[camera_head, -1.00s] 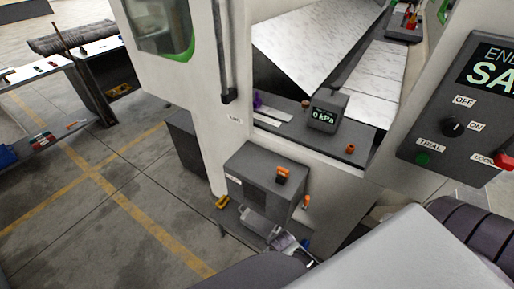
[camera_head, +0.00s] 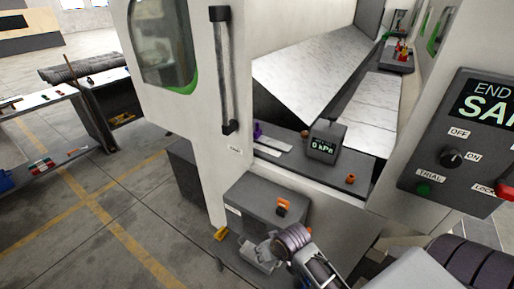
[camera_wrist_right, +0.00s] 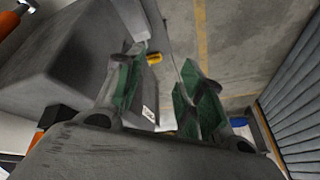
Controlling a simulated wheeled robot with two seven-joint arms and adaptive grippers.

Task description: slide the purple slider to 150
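The small purple slider (camera_head: 257,131) stands upright at the left end of a pale scale strip (camera_head: 275,144) on the machine's dark ledge. The scale's numbers are too small to read. A display (camera_head: 323,147) to its right shows 0 kPa. My right gripper (camera_head: 256,257) is well below the ledge, in front of the grey box, apart from the slider. In the right wrist view its green-padded fingers (camera_wrist_right: 158,82) are spread with nothing between them. The slider does not show in that view. My left gripper is not in view.
A grey box (camera_head: 251,205) with an orange-topped part (camera_head: 283,208) juts out under the ledge, close to my right gripper. A vertical door handle (camera_head: 225,75) stands left of the opening. An orange knob (camera_head: 351,179) is on the ledge. A control panel (camera_head: 462,140) is at right.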

